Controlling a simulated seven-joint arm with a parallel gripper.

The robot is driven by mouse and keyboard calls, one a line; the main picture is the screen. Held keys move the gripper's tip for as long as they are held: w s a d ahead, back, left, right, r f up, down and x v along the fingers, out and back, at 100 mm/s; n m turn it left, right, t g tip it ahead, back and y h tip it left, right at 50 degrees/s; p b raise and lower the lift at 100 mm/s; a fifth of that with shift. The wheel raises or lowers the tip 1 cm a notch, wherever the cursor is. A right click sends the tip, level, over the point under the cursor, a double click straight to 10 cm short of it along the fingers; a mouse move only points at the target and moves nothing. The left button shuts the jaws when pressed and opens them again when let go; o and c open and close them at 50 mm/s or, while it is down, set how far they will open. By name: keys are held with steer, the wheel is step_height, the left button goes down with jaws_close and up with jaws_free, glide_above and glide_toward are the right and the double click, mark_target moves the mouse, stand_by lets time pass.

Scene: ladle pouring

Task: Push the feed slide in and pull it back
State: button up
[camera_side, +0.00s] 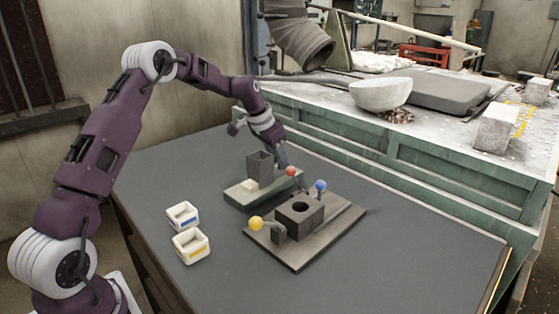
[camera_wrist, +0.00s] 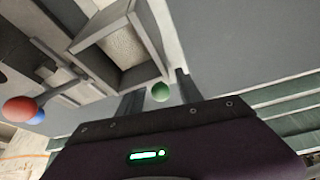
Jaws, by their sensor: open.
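The feeder is a grey square hopper (camera_side: 260,166) on a green base plate (camera_side: 238,197), with a pale block (camera_side: 249,185) at its front. In the wrist view the hopper (camera_wrist: 105,45) is open-topped, with pale, grainy material inside. A green ball knob (camera_wrist: 160,92), apparently the slide's handle, shows between my gripper's (camera_wrist: 160,94) two fingers. The fingers stand apart, and I cannot tell whether either touches the knob. In the side view my gripper (camera_side: 284,158) points down just right of the hopper. The green knob and the slide's body are hidden there.
Close in front stands a dark block with a round hole (camera_side: 300,208), with yellow (camera_side: 255,223), red (camera_side: 291,171) and blue (camera_side: 320,185) ball knobs. The red knob is near my gripper. Two white bins, yellow-marked (camera_side: 190,246) and blue-marked (camera_side: 182,215), stand left. The table's front right is clear.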

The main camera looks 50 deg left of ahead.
steer(key=shift+w+f, duration=0.15)
steer(key=shift+f, duration=0.15)
jaws_close()
stand_by(1.2)
